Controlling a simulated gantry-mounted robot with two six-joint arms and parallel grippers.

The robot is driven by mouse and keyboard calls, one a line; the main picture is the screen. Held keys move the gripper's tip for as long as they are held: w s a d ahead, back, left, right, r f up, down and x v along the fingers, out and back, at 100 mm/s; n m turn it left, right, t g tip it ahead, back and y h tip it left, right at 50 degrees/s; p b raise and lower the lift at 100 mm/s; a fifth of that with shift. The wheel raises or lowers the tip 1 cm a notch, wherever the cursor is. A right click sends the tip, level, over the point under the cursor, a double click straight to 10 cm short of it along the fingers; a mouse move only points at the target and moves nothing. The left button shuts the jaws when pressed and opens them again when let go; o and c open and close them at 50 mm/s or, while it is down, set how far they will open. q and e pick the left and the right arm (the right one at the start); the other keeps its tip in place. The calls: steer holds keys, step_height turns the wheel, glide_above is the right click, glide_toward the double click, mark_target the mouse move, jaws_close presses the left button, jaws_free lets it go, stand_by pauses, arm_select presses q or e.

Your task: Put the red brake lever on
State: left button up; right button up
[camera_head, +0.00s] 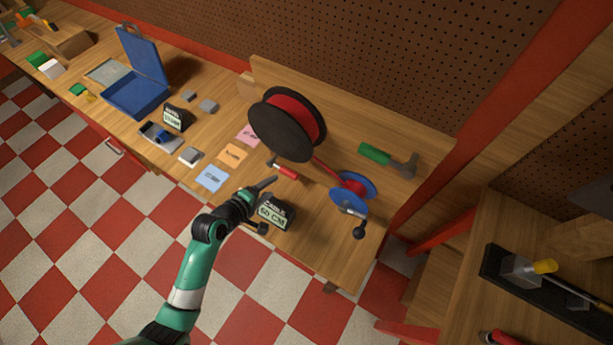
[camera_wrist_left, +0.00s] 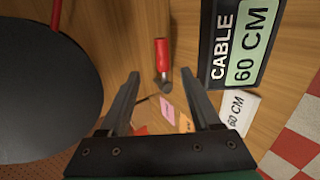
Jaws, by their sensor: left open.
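The red brake lever (camera_head: 287,172), a red handle with a grey metal end, lies on the wooden bench beside the large black-flanged spool of red cable (camera_head: 297,113). In the left wrist view the lever (camera_wrist_left: 161,52) shows ahead, between the lines of the two fingers. My left gripper (camera_head: 268,204) is open and empty, just in front of the lever, with a visible gap to it. A blue reel with red cable (camera_head: 353,187) and a black-knobbed crank stands to the right. My right gripper is not in view.
A black "CABLE 60 CM" display (camera_head: 273,213) stands close to the left gripper. Coloured cards (camera_head: 212,178) lie to the left. A green-handled hammer (camera_head: 388,158) lies behind the reel. An open blue case (camera_head: 137,92) stands further left.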

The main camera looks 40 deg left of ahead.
mark_target(287, 174)
arm_select(q)
steer(key=shift+s+a+f, duration=0.35)
steer(key=shift+s+f, duration=0.05)
steer(key=shift+s, duration=0.05)
steer(key=shift+w+r, duration=0.1)
steer(key=shift+r, duration=0.05)
steer(key=shift+w, duration=0.3)
steer(key=b+x, duration=0.4)
steer(key=x, duration=0.6)
steer(key=shift+w+f, duration=0.2)
steer(key=shift+f, duration=0.1)
steer(key=shift+w+a, duration=0.1)
steer(key=shift+w, duration=0.2)
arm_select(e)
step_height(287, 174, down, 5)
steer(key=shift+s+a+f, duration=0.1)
arm_select(q)
jaws_close()
